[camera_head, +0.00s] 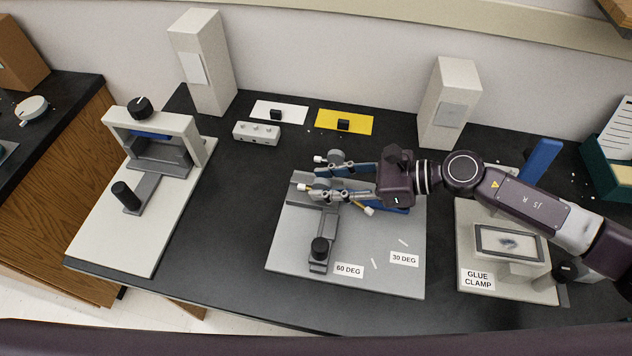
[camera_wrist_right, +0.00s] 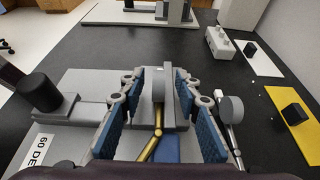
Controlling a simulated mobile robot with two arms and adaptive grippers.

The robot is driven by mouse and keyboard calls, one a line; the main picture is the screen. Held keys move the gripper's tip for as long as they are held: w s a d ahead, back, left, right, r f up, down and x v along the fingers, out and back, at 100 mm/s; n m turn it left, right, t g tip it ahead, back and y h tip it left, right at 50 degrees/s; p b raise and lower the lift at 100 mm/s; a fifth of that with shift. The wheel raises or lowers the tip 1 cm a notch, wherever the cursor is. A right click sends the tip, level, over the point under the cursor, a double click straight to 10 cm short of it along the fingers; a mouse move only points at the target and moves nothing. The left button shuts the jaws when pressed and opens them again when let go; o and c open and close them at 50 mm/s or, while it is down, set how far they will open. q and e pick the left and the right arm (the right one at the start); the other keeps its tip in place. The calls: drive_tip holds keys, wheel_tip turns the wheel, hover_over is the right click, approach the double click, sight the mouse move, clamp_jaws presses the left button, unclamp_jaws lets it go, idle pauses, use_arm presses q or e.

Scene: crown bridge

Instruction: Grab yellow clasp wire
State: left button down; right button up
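The yellow clasp wire, a gold bent rod, shows in the right wrist view (camera_wrist_right: 158,118) between the blue finger pads, with clear gaps on both sides. In the head view only small gold parts (camera_head: 361,207) show beside the fingers. It lies at the grey bending jig (camera_head: 398,279), marked 60 DEG and 30 DEG. My right gripper (camera_head: 325,179) is open over the back of the jig; its spread fingers also show in the wrist view (camera_wrist_right: 160,85). The fingers hide part of the jig in the head view. My left gripper is not in view.
A press stand (camera_head: 112,240) is on the left. The glue clamp (camera_head: 508,288) is on the right, under my right arm. White (camera_head: 292,106) and yellow (camera_head: 360,123) cards with black blocks lie behind, near two tall pale towers. The front table strip is clear.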

drive_tip(key=shift+s+d+r, duration=0.1)
drive_tip(key=shift+s+d, duration=0.1)
drive_tip(key=shift+d, duration=0.05)
drive_tip(key=shift+c, duration=1.1)
drive_tip(key=shift+d, duration=0.1)
drive_tip(key=shift+c, duration=1.2)
drive_tip(key=shift+w, duration=0.1)
clamp_jaws()
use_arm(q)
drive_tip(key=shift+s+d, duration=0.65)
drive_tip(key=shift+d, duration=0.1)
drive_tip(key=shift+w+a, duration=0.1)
